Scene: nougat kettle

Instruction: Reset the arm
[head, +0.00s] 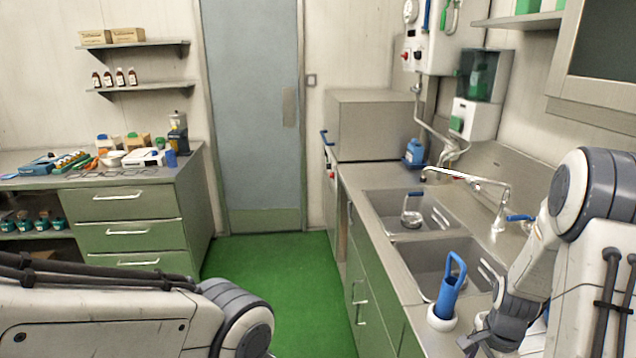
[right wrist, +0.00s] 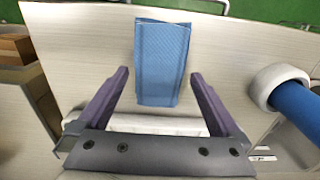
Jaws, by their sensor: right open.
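My right gripper (head: 476,344) is at the lower right in the head view, low over the counter beside the sink. A flat blue cloth-like piece (right wrist: 163,45) lies on the pale surface beyond the fingertips. My right arm comes in from the right edge. My left arm shows at the lower left, but its gripper is out of the picture.
A blue-handled tool (head: 452,288) stands in a white round holder (head: 443,319) close to my right gripper. A double sink (head: 423,262) with a tap (head: 480,184) lies behind it. A drawer cabinet (head: 135,216) stands at left. The green floor (head: 290,280) between is clear.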

